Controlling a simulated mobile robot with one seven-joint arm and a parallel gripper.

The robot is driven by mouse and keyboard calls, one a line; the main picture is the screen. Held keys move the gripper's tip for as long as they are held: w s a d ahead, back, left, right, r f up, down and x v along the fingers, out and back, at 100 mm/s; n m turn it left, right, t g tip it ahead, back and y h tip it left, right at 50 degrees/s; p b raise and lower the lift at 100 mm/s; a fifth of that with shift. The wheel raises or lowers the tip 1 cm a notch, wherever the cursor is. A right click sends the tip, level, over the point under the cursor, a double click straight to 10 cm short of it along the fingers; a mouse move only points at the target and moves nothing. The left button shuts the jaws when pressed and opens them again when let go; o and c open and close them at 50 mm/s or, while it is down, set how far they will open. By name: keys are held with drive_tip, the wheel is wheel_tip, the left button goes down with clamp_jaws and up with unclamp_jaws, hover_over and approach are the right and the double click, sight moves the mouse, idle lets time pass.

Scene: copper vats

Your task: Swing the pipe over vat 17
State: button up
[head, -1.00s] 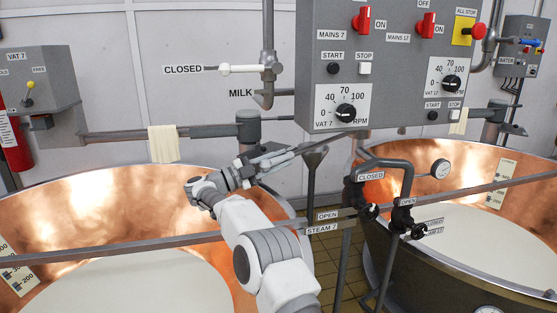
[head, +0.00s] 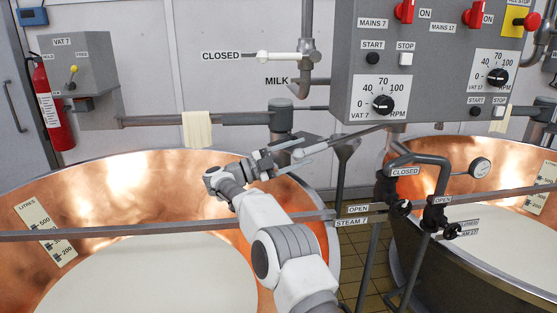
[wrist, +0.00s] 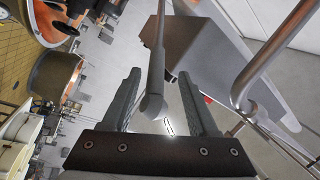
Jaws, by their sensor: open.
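A thin grey pipe (head: 362,132) slopes down leftward from below the control box, above the gap between the vats. In the wrist view its rounded end (wrist: 152,104) lies between my open fingers, nearer the left one; I cannot tell whether it touches. My gripper (head: 304,150) is open above the far right rim of the left copper vat, and its fingers also show in the wrist view (wrist: 163,105). Vat 17 (head: 505,158) is the copper vat at right, with white liquid. A funnel-topped stand (head: 346,146) is just below the pipe.
Vat 7 (head: 120,178) lies beneath my arm. A grey control box (head: 440,60) hangs above the pipe. The milk outlet (head: 310,83) is on the wall behind. A rail (head: 150,230) and steam valves (head: 400,205) cross in front of the vats.

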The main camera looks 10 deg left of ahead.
drive_tip(key=p+v, duration=0.3)
drive_tip(key=v, duration=0.5)
drive_tip(key=shift+a, duration=0.25)
drive_tip(key=shift+s, duration=0.15)
